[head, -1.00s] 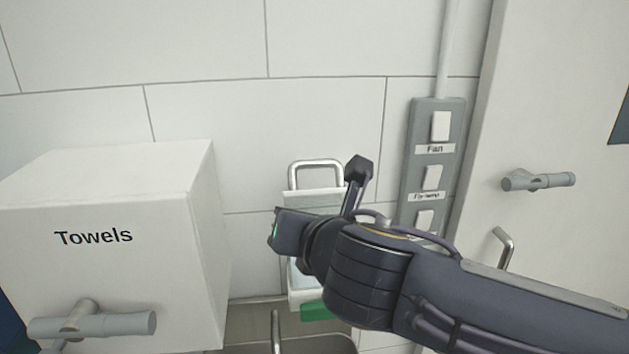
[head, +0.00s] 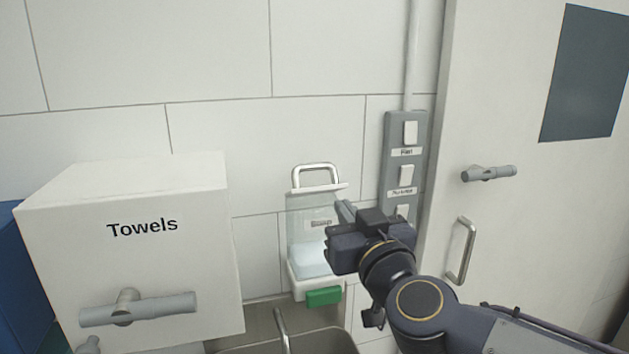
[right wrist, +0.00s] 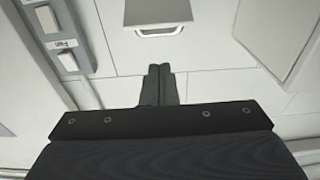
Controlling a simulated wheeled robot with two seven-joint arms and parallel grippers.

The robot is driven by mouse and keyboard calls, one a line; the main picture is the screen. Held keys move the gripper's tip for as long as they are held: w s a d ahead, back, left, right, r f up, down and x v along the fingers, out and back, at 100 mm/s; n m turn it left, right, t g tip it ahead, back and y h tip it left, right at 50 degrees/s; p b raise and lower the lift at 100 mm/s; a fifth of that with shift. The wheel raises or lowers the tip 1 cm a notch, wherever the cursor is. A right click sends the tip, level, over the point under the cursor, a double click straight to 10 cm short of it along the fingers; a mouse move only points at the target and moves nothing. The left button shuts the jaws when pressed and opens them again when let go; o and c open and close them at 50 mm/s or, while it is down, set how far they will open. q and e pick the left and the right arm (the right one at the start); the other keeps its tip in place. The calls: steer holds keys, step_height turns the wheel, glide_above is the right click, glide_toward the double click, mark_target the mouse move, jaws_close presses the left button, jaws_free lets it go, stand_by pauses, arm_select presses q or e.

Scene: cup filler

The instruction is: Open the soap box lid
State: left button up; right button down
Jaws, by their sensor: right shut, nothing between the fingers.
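The soap box (head: 312,262) hangs on the wall above the sink, right of the towels box. It has a clear body, a white base and a green block under its front. Its white lid (head: 318,189) sits across the top, with a metal loop handle (head: 316,166) standing up from it. The handle also shows in the right wrist view (right wrist: 158,33). My right gripper (head: 343,208) is shut and empty, in front of the box's right side and below the lid. It hides part of that side. In the right wrist view its fingertips (right wrist: 160,68) are together, apart from the handle.
The white towels box (head: 130,270) with a grey front handle stands at the left. A grey switch panel (head: 389,165) is close on the right, beside a door with a metal handle (head: 462,250). A sink tap (head: 281,325) is below. The wall above the lid is clear.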

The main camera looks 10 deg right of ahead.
mark_target(318, 165)
steer(key=w, duration=0.9)
steer(key=w+r, duration=0.1)
steer(key=w, duration=0.4)
steer(key=shift+a, duration=0.15)
steer(key=shift+r, duration=0.15)
steer(key=shift+w+r+p, duration=0.2)
steer(key=shift+r+p, duration=0.05)
steer(key=shift+p, duration=0.25)
steer(key=shift+w+r+p, duration=0.4)
steer(key=shift+w+p, duration=0.2)
steer(key=shift+p, duration=0.35)
steer(key=shift+w+r+p, duration=0.2)
steer(key=shift+w+p, duration=0.25)
steer(key=shift+w+a+r+p, duration=0.1)
steer(key=shift+w+r+p, duration=0.05)
steer(key=shift+w+p, duration=0.45)
steer(key=shift+w, duration=0.1)
